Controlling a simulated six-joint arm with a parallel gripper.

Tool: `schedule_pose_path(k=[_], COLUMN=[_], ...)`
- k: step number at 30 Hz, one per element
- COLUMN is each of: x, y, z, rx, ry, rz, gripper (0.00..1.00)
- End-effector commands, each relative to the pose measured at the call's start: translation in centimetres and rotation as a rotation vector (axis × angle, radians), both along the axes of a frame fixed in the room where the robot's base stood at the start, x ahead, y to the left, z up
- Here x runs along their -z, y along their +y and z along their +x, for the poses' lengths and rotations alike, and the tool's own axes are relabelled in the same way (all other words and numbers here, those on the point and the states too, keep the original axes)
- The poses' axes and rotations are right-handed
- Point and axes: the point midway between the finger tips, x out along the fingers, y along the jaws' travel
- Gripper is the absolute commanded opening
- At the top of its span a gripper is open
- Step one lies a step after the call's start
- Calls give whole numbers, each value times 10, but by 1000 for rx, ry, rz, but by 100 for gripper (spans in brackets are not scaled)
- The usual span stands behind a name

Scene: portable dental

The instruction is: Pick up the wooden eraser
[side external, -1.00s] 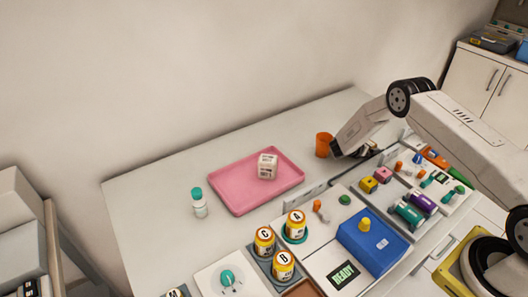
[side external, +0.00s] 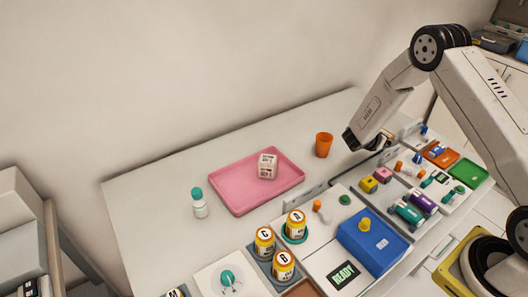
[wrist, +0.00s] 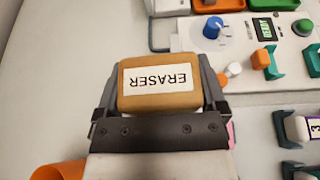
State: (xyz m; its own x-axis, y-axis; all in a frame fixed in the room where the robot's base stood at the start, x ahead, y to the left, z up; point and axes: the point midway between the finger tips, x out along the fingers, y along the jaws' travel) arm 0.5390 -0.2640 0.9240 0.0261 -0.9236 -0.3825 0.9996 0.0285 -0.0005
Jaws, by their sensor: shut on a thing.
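The wooden eraser (wrist: 160,82) is a tan block with a white label reading ERASER, upside down in the wrist view. My gripper (wrist: 158,98) is shut on it, with one finger against each side. In the side external view my gripper (side external: 366,140) is above the back right of the table, to the right of the orange cup. The eraser is hard to make out there, mostly hidden by the gripper.
An orange cup (side external: 323,145) stands to the left of my gripper. A pink tray (side external: 232,197) holds a white block. Control panels with knobs, a blue box (side external: 365,250) and several labelled jars line the front. The table's left part is mostly clear.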

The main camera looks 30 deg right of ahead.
Motion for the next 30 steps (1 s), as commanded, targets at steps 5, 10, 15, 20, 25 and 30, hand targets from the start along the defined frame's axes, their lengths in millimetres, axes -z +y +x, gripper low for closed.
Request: schedule_pose_path(k=[5, 10, 15, 20, 25, 30], x=[-12, -20, -26, -29, -30, -30], y=[11, 20, 26, 28, 29, 29], z=[-23, -40, -52, -58, -60, -60], rx=[-1, -1, 0, 0, 0, 0], ry=[1, 0, 0, -1, -1, -1], rz=[0, 0, 0, 0, 0, 0], gripper=[32, 32, 32, 32, 32, 32])
